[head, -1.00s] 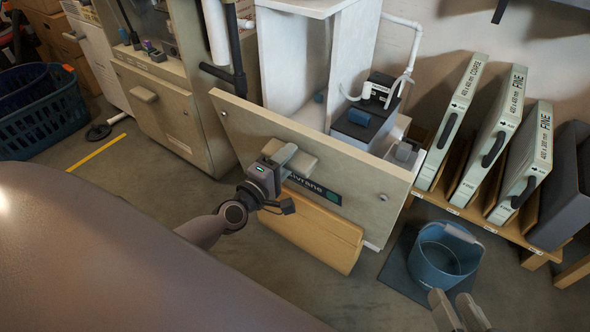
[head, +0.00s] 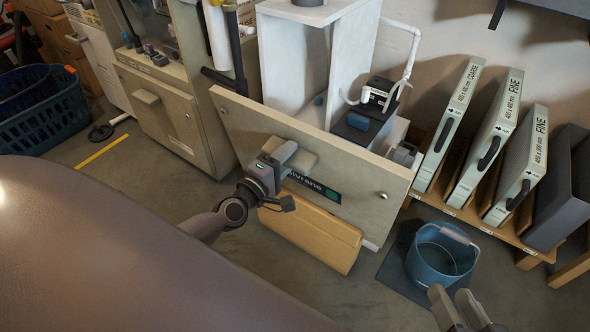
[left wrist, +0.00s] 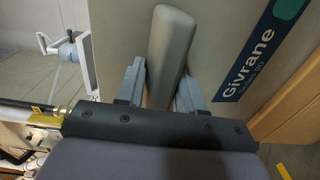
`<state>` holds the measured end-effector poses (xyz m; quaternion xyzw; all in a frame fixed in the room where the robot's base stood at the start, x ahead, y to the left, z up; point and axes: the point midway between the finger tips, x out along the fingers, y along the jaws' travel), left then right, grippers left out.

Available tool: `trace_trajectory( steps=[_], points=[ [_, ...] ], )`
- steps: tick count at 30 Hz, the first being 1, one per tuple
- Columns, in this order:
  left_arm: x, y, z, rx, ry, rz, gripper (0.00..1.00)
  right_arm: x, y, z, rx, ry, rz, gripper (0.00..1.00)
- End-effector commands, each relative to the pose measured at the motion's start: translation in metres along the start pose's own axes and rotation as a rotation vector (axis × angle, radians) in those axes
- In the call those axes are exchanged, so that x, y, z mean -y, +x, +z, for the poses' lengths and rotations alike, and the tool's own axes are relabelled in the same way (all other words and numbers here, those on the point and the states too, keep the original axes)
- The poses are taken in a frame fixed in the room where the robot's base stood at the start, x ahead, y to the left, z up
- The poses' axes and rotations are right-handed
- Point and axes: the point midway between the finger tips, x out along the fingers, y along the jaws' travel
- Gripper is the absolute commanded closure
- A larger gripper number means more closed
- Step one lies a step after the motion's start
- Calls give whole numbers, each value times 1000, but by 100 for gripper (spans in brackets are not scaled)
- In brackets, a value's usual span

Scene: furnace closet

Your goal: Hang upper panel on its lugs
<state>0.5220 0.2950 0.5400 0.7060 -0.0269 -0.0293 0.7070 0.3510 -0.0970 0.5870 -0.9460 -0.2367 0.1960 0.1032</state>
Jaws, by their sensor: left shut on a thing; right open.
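The upper panel (head: 345,165) is a flat beige board with a dark "Givrane" label and a raised handle. In the head view it is held tilted in front of the open white furnace cabinet (head: 345,50). My left gripper (head: 285,153) is shut on the panel's handle; the left wrist view shows the handle (left wrist: 170,50) between the two fingers. The lugs cannot be made out. My right gripper (head: 460,300) is open and empty at the bottom right, near the blue bucket.
A yellow-tan block (head: 312,232) is below the panel. A blue bucket (head: 440,255) stands on a dark mat to the right. Several filter boxes (head: 490,135) stand in a wooden rack at right. A blue basket (head: 40,105) is at far left.

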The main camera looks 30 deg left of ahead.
Motion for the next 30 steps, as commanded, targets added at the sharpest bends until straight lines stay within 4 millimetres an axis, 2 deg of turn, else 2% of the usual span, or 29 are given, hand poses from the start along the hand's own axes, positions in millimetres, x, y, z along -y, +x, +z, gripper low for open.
trace_trajectory(
  steps=[1, 11, 30],
  points=[
    [-8, 0, 0, 0, -1, 4, 100, 2, -2, -6, 1, 0, 0, 57],
    [-17, 0, 0, 0, 1, 5, 100, 4, -5, -13, 1, 0, 0, 57],
    [-54, 1, 0, -2, 0, 7, 100, 15, -17, -46, 1, 0, 0, 57]
  ],
)
